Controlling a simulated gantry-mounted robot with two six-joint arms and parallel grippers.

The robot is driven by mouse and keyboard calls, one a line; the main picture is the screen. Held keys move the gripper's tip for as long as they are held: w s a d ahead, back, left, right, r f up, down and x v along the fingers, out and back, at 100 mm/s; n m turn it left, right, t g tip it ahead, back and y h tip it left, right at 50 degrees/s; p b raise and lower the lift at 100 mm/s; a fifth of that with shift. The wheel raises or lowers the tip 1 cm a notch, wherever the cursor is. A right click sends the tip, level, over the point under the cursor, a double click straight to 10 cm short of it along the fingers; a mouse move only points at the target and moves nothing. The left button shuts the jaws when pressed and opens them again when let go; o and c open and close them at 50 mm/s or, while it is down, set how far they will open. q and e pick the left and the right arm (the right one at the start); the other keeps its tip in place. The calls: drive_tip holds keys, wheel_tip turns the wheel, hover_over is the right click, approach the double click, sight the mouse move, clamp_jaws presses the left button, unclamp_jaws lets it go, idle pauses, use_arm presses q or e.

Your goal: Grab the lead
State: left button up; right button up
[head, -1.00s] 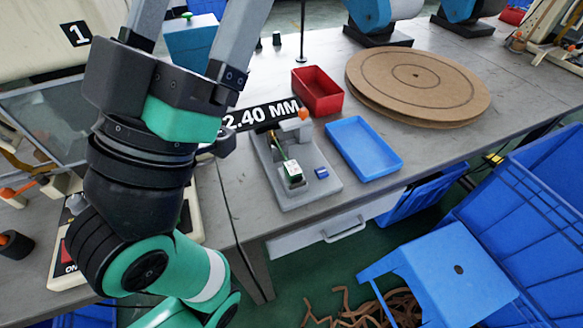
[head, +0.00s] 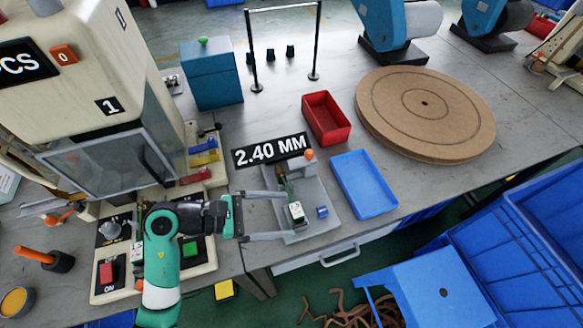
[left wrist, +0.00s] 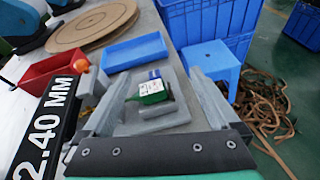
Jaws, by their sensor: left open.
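A grey test fixture (head: 322,222) stands on the table beside the 2.40 MM sign. A small green and white block (head: 296,212) sits on it, and a thin dark and yellowish strand (head: 284,186) runs back from the block. This strand may be the lead; it is too small to be sure. My left gripper (head: 290,215) is open, reaching in from the left with its fingers toward the fixture. In the left wrist view the green and white block (left wrist: 152,91) shows between the two open fingers (left wrist: 151,90). Contact cannot be told. My right gripper is out of view.
A blue tray (head: 364,184) lies right of the fixture and a red bin (head: 326,118) behind it. The 2.40 MM sign (head: 271,150) stands close behind the fixture. The moulding machine (head: 110,85) is at left. A round brown board (head: 425,112) lies at the back right.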

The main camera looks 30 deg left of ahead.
sight(295, 210)
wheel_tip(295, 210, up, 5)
drive_tip(key=p, duration=0.2)
use_arm(q)
drive_tip(key=s+a+n+y, duration=0.2)
drive_tip(key=a+n, duration=0.1)
drive_tip(key=a, duration=0.2)
drive_tip(key=shift+t, duration=0.3)
drive_tip(key=b+x, duration=0.1)
drive_tip(key=x, duration=0.2)
drive_tip(key=b+x, duration=0.2)
drive_tip(key=x, duration=0.1)
drive_tip(key=shift+s+d+f, duration=0.15)
drive_tip(key=shift+f, duration=0.15)
drive_tip(key=b+x, duration=0.2)
drive_tip(key=x, duration=0.1)
drive_tip(key=b+x, duration=0.1)
drive_tip(key=x, duration=0.1)
drive_tip(key=shift+s+f, duration=0.25)
drive_tip(key=shift+f, duration=0.2)
drive_tip(key=shift+w+d, duration=0.1)
drive_tip(key=shift+w, duration=0.05)
drive_tip(key=shift+c, duration=0.2)
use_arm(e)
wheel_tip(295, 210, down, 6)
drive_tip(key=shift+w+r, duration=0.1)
use_arm(q)
drive_tip(key=c, duration=1.4)
